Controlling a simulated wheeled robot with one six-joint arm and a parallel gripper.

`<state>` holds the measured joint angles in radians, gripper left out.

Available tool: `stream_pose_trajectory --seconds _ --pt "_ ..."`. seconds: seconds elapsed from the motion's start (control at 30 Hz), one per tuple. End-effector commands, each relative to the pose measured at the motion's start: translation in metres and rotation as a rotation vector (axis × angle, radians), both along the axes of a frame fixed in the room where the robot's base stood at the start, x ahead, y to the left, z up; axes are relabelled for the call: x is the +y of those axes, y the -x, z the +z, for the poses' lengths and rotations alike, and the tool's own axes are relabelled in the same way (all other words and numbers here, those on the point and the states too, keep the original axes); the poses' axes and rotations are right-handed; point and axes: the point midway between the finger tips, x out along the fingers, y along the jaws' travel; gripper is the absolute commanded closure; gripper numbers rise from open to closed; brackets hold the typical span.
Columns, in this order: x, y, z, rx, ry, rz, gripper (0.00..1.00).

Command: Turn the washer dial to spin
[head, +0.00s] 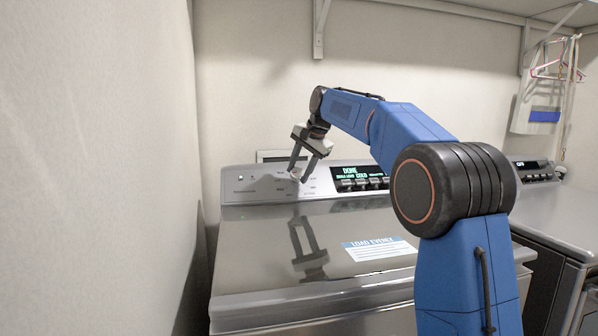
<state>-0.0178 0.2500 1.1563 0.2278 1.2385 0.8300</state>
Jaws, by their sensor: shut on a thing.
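The top-load washer (262,268) stands in front of me with its lid shut. Its control panel (255,186) runs along the back, with a lit display (362,173) that reads "DONE" and "COLD". The dial (295,173) is on the panel left of the display, mostly hidden by the fingers. My gripper (299,177) reaches down to the panel from above, with its fingers shut on the dial. The small print around the dial is too small to read, and I cannot tell where the dial points.
A wall (95,150) stands close on the left. A second machine (560,215) with a lit panel is at the right. A label (380,248) lies on the washer lid. A shelf bracket (319,28) hangs above, and hangers (560,68) hang at the upper right.

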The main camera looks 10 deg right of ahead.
Motion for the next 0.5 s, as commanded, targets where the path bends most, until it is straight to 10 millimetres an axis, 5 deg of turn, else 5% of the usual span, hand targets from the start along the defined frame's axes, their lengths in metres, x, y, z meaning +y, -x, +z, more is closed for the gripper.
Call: stream_pose_trajectory --seconds 0.5 --pt "-0.0011 0.0011 -0.0001 -0.001 -0.200 -0.246 0.81"
